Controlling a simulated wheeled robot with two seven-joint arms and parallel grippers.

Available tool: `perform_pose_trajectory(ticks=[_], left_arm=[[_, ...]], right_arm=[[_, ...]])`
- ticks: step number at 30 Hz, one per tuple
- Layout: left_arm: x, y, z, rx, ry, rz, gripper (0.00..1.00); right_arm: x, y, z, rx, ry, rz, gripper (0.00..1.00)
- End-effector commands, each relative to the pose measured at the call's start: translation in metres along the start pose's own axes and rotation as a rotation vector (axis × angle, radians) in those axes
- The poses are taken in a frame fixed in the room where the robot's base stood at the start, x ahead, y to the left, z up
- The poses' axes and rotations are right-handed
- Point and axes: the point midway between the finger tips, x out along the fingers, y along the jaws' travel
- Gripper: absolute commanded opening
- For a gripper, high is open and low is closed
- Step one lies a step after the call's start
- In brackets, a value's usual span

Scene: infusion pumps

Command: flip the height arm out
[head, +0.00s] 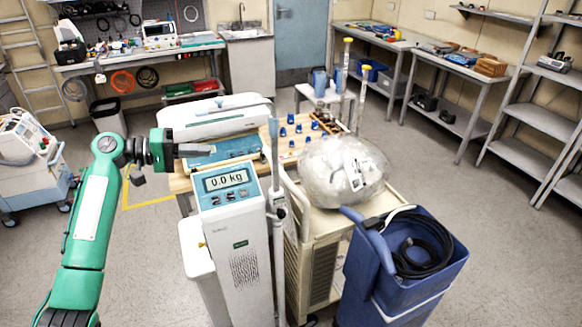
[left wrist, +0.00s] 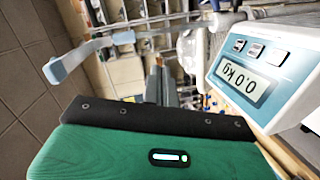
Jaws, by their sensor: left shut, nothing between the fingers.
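The scale's head (head: 230,185) reads 0.0 kg and stands in the middle of the head view. A grey-white vertical rod (head: 279,245) runs beside its right side. The slim height arm (head: 274,150) appears to stand upright at the rod's top, with a light-blue tip. In the left wrist view the height arm (left wrist: 85,53) lies at upper left, its pale blue end nearest me, and the scale display (left wrist: 245,82) is at right. My left gripper (head: 206,150) is shut and empty. It points right, above and left of the display, apart from the height arm.
A cart with a clear plastic bag (head: 343,172) and a blue bin (head: 400,265) with a black hose stand right of the rod. A table with small blue items (head: 290,130) is behind. Open floor (head: 450,190) lies farther right.

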Motion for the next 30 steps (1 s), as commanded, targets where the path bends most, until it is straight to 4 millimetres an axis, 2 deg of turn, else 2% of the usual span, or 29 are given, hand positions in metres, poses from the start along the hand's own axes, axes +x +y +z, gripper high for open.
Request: perform_pose_trajectory(ticks=[1, 6, 12, 20, 30], left_arm=[[-0.009, 0.017, -0.015, -0.006, 0.01, 0.038, 0.0], [-0.034, 0.065, -0.049, -0.032, 0.027, 0.159, 0.0], [-0.056, 0.1, -0.071, -0.05, 0.037, 0.25, 0.0], [-0.062, 0.11, -0.076, -0.055, 0.039, 0.277, 0.0], [-0.055, 0.113, -0.077, -0.055, 0.037, 0.276, 0.0]], right_arm=[[0.006, 0.0, 0.012, -0.001, -0.008, 0.0, 0.45], [0.019, -0.001, 0.044, -0.005, -0.022, -0.001, 0.45], [0.026, -0.001, 0.067, -0.008, -0.03, -0.002, 0.45], [0.028, -0.001, 0.074, -0.009, -0.032, -0.002, 0.45], [0.023, -0.001, 0.073, -0.009, -0.032, -0.002, 0.45]])
